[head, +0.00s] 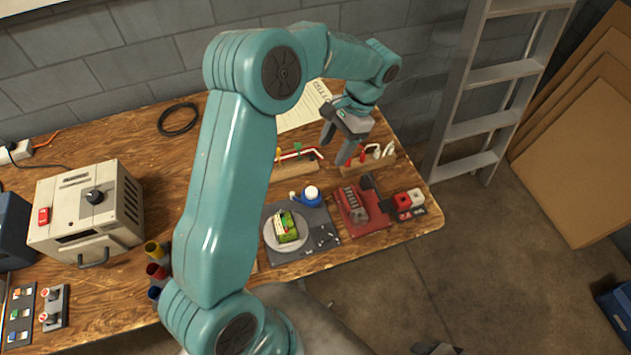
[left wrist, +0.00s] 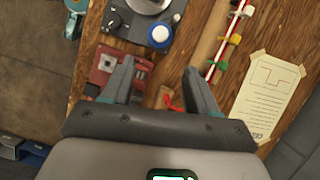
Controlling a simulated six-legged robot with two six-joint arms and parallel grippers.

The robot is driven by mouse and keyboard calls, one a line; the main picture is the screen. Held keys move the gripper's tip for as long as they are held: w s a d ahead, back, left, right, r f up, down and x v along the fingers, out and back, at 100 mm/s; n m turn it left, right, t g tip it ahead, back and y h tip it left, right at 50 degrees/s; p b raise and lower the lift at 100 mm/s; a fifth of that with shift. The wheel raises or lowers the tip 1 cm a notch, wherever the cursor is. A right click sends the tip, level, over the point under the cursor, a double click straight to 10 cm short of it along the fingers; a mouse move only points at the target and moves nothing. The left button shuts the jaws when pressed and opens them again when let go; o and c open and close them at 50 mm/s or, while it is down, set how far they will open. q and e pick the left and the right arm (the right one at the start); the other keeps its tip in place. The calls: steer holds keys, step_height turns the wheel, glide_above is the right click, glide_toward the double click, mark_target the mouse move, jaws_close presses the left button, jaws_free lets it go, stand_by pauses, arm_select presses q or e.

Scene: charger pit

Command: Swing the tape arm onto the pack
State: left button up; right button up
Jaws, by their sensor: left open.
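The pack (head: 287,228), a green and yellow block, sits on a pale round disc on a dark grey plate (head: 275,252). Behind it is a blue roll with a white top (head: 310,194), seemingly the tape arm's; the arm itself is hard to make out. The roll also shows in the left wrist view (left wrist: 160,35), beside the pack's disc, not over the pack. My left gripper (head: 335,150) is open and empty, above the bench's back right part, behind and right of the roll. A dark shape at the head view's bottom edge may be my right gripper (head: 436,348); its jaws are unclear.
A red fixture (head: 362,216) stands right of the plate, with a red and white block (head: 408,203) beside it. Wooden racks with coloured wires (head: 295,168) lie behind. A beige machine (head: 90,208) and several coloured cups (head: 155,270) are left. A ladder (head: 478,118) stands beyond the bench.

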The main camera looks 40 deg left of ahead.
mark_target(312, 190)
arm_select(q)
steer(key=p+x, duration=0.1)
steer(key=x, duration=1.3)
steer(key=shift+a+f+p, duration=0.2)
steer(key=shift+p, duration=0.15)
steer(key=shift+s+d, duration=0.15)
steer(key=c, duration=1)
